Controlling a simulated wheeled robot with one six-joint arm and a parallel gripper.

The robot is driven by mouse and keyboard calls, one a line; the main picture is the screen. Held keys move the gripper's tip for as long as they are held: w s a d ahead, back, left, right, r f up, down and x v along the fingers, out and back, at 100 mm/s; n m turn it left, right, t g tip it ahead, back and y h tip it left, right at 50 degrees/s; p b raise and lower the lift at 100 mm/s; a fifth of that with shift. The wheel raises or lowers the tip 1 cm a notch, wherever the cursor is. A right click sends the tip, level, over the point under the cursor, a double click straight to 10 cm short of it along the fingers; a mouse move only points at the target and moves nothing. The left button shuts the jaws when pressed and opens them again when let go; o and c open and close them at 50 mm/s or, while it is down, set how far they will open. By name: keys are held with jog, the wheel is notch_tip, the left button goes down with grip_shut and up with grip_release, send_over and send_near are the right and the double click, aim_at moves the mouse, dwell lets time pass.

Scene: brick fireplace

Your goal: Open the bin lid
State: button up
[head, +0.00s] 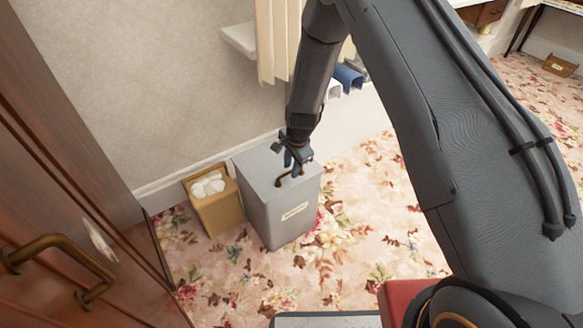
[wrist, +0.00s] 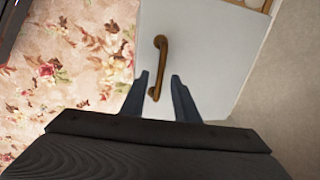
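The grey bin (head: 280,215) stands on the floral carpet against the wall, with a pale label on its front. Its lid (head: 256,165) lies flat and closed on top. A curved bronze handle (head: 287,180) rises from the lid. My gripper (head: 293,168) is over the lid at the handle, pointing down. In the wrist view the handle (wrist: 157,66) runs down between the two blue-grey fingers of my gripper (wrist: 163,80), which are apart with space on both sides of it. The handle's lower end sits near the fingers. I cannot tell whether they touch it.
A small cardboard box (head: 216,205) with white crumpled contents stands just left of the bin. A wooden door (head: 70,220) with a brass handle is at the left. A cream curtain (head: 275,45) hangs behind my arm. Carpet (head: 350,235) is open right of the bin.

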jog(key=shift+f, duration=0.15)
grip_shut()
